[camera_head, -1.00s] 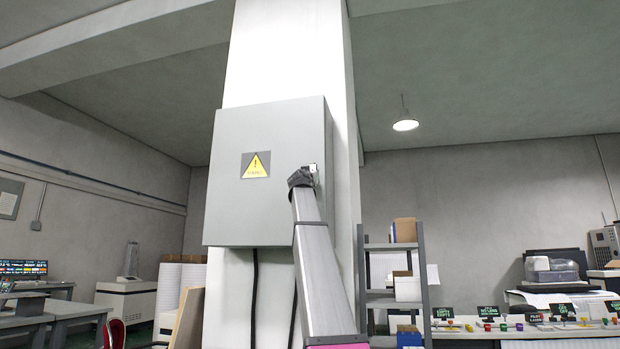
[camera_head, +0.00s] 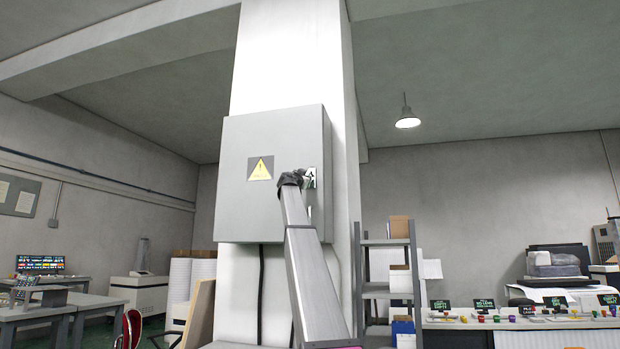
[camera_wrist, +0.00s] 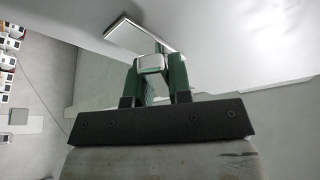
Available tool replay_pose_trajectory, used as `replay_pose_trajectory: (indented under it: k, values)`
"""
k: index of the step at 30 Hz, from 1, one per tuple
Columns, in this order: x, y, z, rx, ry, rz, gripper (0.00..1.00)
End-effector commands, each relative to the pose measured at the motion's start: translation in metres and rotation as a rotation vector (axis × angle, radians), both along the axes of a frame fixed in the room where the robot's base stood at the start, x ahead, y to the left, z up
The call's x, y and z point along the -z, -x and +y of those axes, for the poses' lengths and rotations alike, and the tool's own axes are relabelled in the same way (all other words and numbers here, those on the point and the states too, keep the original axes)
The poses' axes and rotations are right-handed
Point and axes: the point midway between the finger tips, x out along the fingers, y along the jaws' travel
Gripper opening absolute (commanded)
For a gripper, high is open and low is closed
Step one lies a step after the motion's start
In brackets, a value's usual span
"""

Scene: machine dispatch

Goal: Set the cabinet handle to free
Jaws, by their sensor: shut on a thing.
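A grey wall cabinet (camera_head: 243,205) with a yellow warning triangle (camera_head: 260,168) hangs on a white pillar in the head view. Its handle (camera_head: 311,178) is at the right side of the door, partly hidden behind my gripper (camera_head: 299,174). In the wrist view, my gripper (camera_wrist: 152,68) has its two green fingers on either side of a pale block-like part of the handle (camera_wrist: 150,62). A flat rectangular plate (camera_wrist: 140,33) shows just beyond the fingers, by the cabinet surface. The handle's exact setting cannot be read.
A grey shelf rack (camera_head: 388,290) with boxes stands right of the pillar. A long bench (camera_head: 460,322) with small signs and coloured items is farther right. Dark cables (camera_head: 262,280) run down below the cabinet.

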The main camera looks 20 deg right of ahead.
Motion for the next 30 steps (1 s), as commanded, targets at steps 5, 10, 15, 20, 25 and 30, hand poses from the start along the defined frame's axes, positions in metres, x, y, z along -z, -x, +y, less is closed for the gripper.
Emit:
replay_pose_trajectory:
  k: [5,10,15,20,25,30]
  values:
    - [-0.006,-0.011,0.004,-0.001,-0.138,-0.094,0.0]
    - [-0.009,-0.014,0.007,-0.001,-0.273,-0.185,0.0]
    - [-0.014,-0.016,0.01,0.0,-0.407,-0.276,0.0]
    - [-0.019,-0.017,0.012,-0.001,-0.532,-0.361,0.0]
    - [-0.024,-0.017,0.013,-0.001,-0.652,-0.443,0.0]
    - [-0.027,-0.017,0.014,-0.001,-0.752,-0.509,0.0]
